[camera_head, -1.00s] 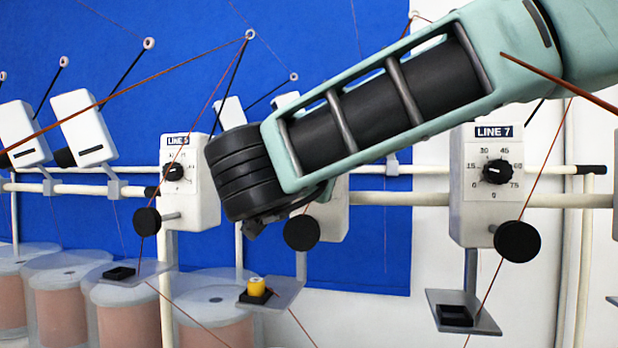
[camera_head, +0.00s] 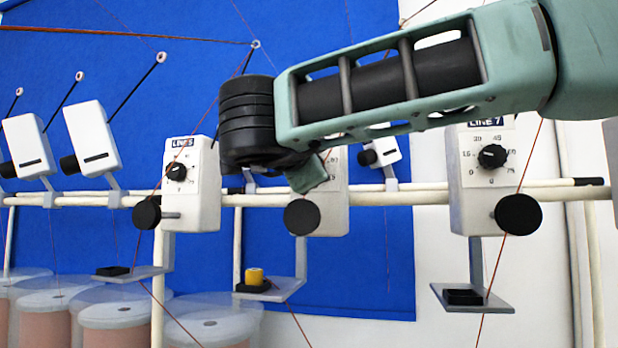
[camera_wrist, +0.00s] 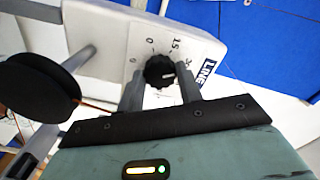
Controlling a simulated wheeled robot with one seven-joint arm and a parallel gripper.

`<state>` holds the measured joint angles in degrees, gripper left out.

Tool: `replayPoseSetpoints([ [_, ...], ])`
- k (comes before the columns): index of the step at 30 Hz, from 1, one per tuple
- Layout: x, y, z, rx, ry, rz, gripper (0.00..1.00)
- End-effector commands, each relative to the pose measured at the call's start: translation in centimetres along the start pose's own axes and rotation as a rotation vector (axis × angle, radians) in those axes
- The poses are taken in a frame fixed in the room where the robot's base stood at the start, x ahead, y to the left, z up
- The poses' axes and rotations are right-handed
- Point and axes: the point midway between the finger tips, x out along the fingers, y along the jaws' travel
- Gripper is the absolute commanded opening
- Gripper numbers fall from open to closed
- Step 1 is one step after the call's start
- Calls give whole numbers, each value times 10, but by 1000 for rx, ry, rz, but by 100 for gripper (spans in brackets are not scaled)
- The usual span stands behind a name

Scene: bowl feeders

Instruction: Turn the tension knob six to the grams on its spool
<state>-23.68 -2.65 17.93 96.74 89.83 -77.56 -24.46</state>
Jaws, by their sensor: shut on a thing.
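The black tension knob (camera_wrist: 160,70) sits on the white tension box (camera_wrist: 110,35) between lines 5 and 7, with a light pointer mark on it. In the wrist view my gripper (camera_wrist: 160,82) has a finger on each side of the knob and is shut on it. The scale shows 0, 15 and part of 30; the exact pointer reading is unclear. In the head view my gripper (camera_head: 308,172) and wrist cover most of this box's face (camera_head: 330,205).
The line 5 box (camera_head: 205,200) is to the left and the line 7 box (camera_head: 478,210) to the right, with knobs. A black disc (camera_head: 301,217) sits in front of the middle box. Cream rails (camera_head: 400,198) and thin threads cross the area.

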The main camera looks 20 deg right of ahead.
Motion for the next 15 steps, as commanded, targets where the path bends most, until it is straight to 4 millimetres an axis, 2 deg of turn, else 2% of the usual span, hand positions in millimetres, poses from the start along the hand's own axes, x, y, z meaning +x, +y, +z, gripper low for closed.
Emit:
replayPoseSetpoints([
  [15,0,1,0,67,0,3,13],
])
